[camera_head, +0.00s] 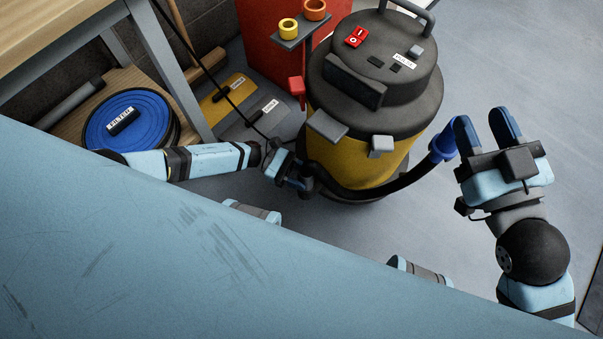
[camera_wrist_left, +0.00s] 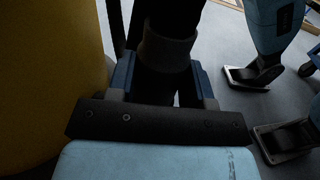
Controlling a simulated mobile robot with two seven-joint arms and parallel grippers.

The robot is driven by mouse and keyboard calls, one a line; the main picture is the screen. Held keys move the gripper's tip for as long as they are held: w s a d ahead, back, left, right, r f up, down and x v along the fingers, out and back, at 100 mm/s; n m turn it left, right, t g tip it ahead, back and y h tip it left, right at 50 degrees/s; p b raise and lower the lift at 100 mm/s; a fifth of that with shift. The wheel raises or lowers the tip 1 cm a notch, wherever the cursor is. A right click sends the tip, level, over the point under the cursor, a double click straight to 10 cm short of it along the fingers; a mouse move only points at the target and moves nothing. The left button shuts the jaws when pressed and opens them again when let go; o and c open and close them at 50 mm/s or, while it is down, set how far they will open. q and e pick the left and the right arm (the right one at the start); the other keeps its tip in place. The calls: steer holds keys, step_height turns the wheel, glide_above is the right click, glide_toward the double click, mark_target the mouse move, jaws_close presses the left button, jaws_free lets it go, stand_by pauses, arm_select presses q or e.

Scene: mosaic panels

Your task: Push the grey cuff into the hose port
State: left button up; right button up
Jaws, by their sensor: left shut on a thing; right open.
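The vacuum has a yellow drum (camera_head: 355,160) under a dark grey lid (camera_head: 400,95). My left gripper (camera_head: 297,172) is low at the drum's left front side. In the left wrist view, my left gripper (camera_wrist_left: 163,80) is shut on the grey cuff (camera_wrist_left: 166,48), which sits around a black part between the fingers. The black hose (camera_head: 395,185) curves from there along the drum's front to a blue end piece (camera_head: 441,147). The hose port cannot be made out. My right gripper (camera_head: 485,130) is open, with the blue end piece just left of its left finger.
A pale blue surface (camera_head: 150,245) fills the lower left foreground. A workbench (camera_head: 60,40), a blue filter disc (camera_head: 130,120) and yellow and grey floor tools (camera_head: 235,95) are at left. A red cabinet (camera_head: 265,35) stands behind the vacuum. Floor (camera_head: 530,60) is clear at right.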

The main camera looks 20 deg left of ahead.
arm_select(q)
steer(key=shift+f, duration=0.2)
steer(key=o, duration=1)
steer(key=shift+w+a+p, duration=0.15)
steer(key=shift+w+a, duration=0.05)
steer(key=shift+a, duration=1.8)
steer(key=shift+w+a+p, duration=0.15)
steer(key=shift+a, duration=1.85)
steer(key=shift+w+a+p, duration=0.15)
steer(key=shift+w+a, duration=0.05)
steer(key=shift+a, duration=1.8)
arm_select(e)
steer(key=shift+s+a+f+m, duration=0.1)
steer(key=shift+s+f+m, duration=0.15)
steer(key=shift+m, duration=0.15)
